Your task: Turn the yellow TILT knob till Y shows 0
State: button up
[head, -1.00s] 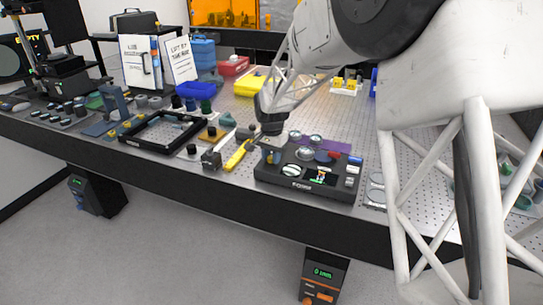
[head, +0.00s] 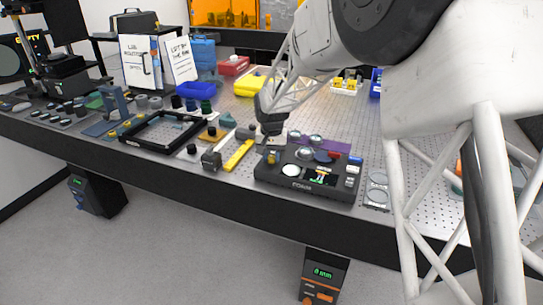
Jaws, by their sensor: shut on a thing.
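The flatness interferometer is a black box (head: 296,185) near the front edge of the optical table. The yellow TILT knob (head: 272,157) is at its left rear corner. My gripper (head: 271,148) points down from above and is shut on this knob; its fingertips are small and partly hidden. A round window (head: 290,171) on the box looks plain white. A small dark screen (head: 319,177) beside it shows coloured marks, but its Y figure is too small to read.
A yellow bar (head: 238,155) and a small grey block (head: 211,160) lie left of the box. A black frame (head: 160,132) is farther left. Metal rings (head: 377,188) lie to the right. My arm covers much of the right side.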

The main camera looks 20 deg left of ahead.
aim_at(271, 157)
jog(key=o, duration=0.9)
jog(key=shift+r, duration=0.15)
jog(key=shift+r, duration=3.8)
